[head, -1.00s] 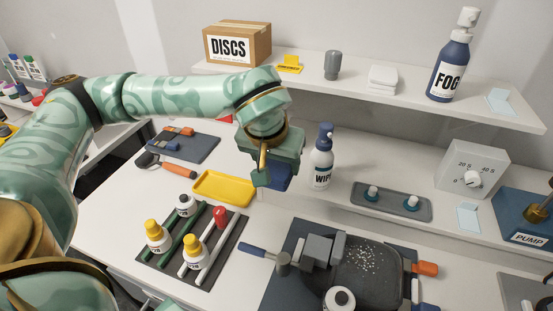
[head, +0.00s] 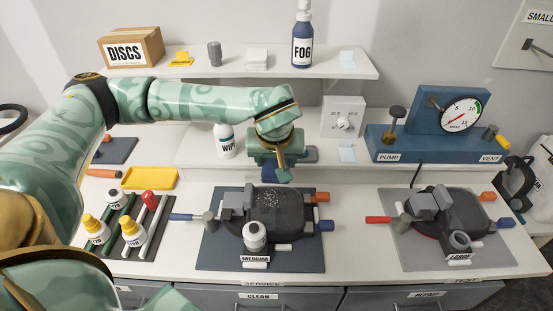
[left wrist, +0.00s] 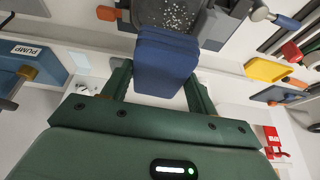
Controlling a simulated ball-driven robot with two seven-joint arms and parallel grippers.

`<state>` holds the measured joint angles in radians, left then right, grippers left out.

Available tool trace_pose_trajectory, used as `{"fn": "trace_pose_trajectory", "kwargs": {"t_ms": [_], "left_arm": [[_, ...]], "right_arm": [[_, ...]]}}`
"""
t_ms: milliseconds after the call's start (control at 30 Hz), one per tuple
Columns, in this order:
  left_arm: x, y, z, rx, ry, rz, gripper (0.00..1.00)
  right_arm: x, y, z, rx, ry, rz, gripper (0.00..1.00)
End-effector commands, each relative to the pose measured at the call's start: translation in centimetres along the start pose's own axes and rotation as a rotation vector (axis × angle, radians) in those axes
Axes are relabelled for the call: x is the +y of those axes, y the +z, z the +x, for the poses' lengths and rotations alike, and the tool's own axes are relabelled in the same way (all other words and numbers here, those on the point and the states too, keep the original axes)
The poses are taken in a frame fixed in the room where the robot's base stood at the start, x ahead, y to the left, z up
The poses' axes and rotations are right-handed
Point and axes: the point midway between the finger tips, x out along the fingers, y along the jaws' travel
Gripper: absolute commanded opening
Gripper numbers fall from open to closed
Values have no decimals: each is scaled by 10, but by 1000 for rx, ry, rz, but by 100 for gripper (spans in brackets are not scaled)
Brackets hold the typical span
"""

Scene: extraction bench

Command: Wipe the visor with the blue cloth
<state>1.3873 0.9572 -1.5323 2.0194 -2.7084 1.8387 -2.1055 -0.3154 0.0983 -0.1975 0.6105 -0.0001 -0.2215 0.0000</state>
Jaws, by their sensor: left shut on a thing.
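The blue cloth (left wrist: 166,66) is folded into a thick pad between the two fingers of my left gripper (left wrist: 160,88), which is shut on it. In the head view the cloth (head: 269,174) shows below my left gripper (head: 272,165). The dark visor of the medium mask (head: 288,210) lies on a blue-grey mat and has white specks on it. The cloth is just behind the visor's far edge in the head view; whether they touch I cannot tell. The specked visor also shows at the top of the left wrist view (left wrist: 150,13). My right gripper is not in view.
A white WIPE bottle (head: 226,142) stands left of the gripper. A yellow tray (head: 150,179) and several bottles and rods lie left. A second, large mask (head: 455,213) and a blue pump unit (head: 425,140) are at the right.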

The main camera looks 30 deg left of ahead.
Motion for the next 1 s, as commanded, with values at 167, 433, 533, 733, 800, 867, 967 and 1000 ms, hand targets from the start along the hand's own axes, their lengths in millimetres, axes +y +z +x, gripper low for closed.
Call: {"fn": "trace_pose_trajectory", "kwargs": {"t_ms": [167,433,533,733,800,867,967,1000], "left_arm": [[1,-1,0,1,-8,-23,40],[0,-2,-3,0,-9,-21,40],[0,4,10,-1,-9,-21,40],[0,15,37,-1,-10,-20,40],[1,17,44,0,-9,-20,40],[1,19,49,0,-8,-20,40],[1,22,54,1,-8,-21,40],[1,22,55,1,-8,-21,40]], "right_arm": [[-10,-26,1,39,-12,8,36],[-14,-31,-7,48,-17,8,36],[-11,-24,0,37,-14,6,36],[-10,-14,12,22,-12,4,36],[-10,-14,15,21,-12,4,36],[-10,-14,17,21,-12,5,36],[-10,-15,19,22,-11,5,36],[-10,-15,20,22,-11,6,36]]}}
